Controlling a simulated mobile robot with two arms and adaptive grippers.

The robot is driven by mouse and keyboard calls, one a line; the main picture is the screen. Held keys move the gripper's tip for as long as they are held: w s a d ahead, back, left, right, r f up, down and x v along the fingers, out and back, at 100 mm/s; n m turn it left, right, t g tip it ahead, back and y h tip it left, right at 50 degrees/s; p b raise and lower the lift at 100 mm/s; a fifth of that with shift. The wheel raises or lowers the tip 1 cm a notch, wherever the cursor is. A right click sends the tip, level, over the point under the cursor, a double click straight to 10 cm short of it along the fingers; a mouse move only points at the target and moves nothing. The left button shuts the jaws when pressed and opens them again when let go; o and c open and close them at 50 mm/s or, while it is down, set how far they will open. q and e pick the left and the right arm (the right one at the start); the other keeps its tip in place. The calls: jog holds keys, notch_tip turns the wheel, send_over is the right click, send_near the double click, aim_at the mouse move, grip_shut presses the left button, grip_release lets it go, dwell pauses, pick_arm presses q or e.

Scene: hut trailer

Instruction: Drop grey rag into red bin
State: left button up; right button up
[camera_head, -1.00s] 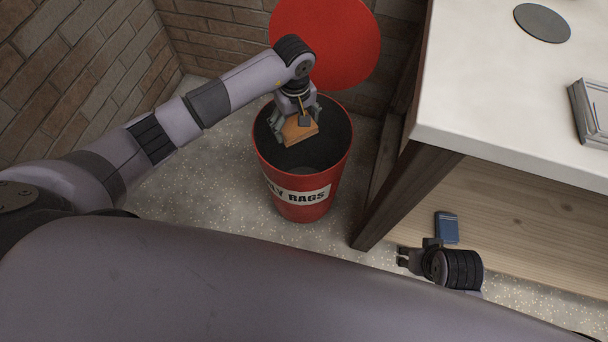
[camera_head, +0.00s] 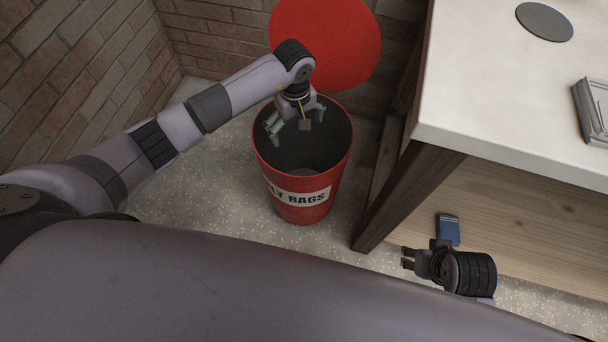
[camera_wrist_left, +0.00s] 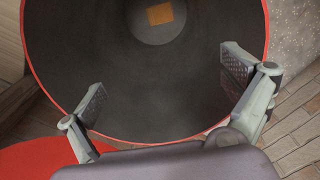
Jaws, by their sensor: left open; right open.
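The red bin (camera_head: 303,212) stands open on the floor, with a white label that reads in part "RAGS". My left gripper (camera_head: 298,125) is open and empty over the bin's mouth. In the left wrist view, the open fingers (camera_wrist_left: 165,85) frame the dark inside of the bin (camera_wrist_left: 265,40). A small orange-brown square piece (camera_wrist_left: 160,13) lies on the bin's bottom, apart from the fingers. I see no grey rag in these views. My right gripper (camera_head: 407,258) is open and empty near the lower wooden shelf.
The bin's round red lid (camera_head: 335,45) stands raised behind it against the brick wall (camera_head: 225,30). A white-topped table (camera_head: 480,90) stands at the right, its dark leg close to the bin. A blue object (camera_head: 447,229) lies on the lower shelf (camera_head: 520,220).

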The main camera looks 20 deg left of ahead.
pick_arm(q)
jog(key=shift+r, duration=0.1)
notch_tip(320, 180, up, 12)
dwell(0.6)
dwell(0.4)
